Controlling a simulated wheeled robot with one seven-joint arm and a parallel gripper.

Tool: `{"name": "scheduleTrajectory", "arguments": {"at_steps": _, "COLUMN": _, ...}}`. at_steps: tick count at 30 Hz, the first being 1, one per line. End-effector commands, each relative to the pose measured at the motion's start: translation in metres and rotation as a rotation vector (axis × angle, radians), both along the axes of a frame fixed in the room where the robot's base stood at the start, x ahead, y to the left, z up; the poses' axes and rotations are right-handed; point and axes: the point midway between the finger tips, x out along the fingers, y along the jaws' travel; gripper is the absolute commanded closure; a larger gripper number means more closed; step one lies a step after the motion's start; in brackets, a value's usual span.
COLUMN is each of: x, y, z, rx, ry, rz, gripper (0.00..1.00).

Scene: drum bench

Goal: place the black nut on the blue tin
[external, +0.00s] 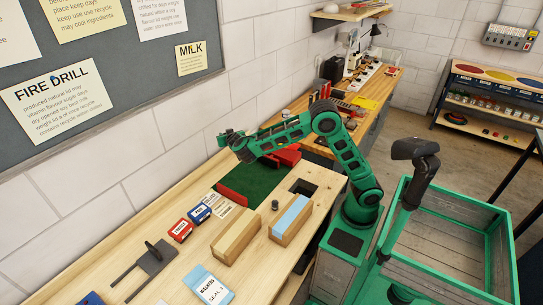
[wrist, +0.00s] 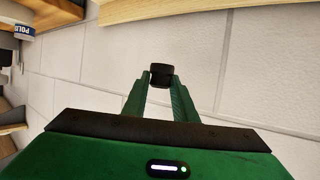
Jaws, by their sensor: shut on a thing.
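My gripper (external: 228,139) is raised above the back of the bench, near the wall. In the wrist view, its green fingers (wrist: 161,78) are shut on a small black piece, which looks like the black nut (wrist: 161,72). In the external view the held piece is too small to make out clearly. The blue tin (external: 199,213) stands on the bench top beside a red tin (external: 180,230), to the left of and below my gripper. Nothing is seen on top of the blue tin.
A small dark cylinder (external: 275,205) stands between two long blocks, one wooden (external: 236,240) and one blue-topped (external: 290,220). A green mat (external: 252,183) with red edging lies behind. A dark metal piece (external: 150,262) and a blue packet (external: 208,287) lie at the front left.

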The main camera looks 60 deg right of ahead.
Motion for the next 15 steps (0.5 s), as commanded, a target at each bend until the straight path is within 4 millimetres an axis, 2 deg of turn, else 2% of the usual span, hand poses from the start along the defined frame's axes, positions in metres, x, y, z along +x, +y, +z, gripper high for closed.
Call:
{"name": "scheduleTrajectory", "arguments": {"at_steps": 1, "x": 0.005, "y": -0.024, "z": 0.003, "rx": 0.000, "ry": -0.001, "rz": -0.053, "gripper": 0.96}}
{"name": "scheduleTrajectory", "arguments": {"at_steps": 6, "x": 0.014, "y": -0.103, "z": 0.013, "rx": 0.000, "ry": -0.002, "rz": -0.234, "gripper": 0.96}}
{"name": "scheduleTrajectory", "arguments": {"at_steps": 10, "x": 0.014, "y": -0.163, "z": 0.020, "rx": -0.001, "ry": -0.003, "rz": -0.375, "gripper": 0.96}}
{"name": "scheduleTrajectory", "arguments": {"at_steps": 15, "x": 0.004, "y": -0.241, "z": 0.031, "rx": -0.001, "ry": -0.002, "rz": -0.564, "gripper": 0.96}}
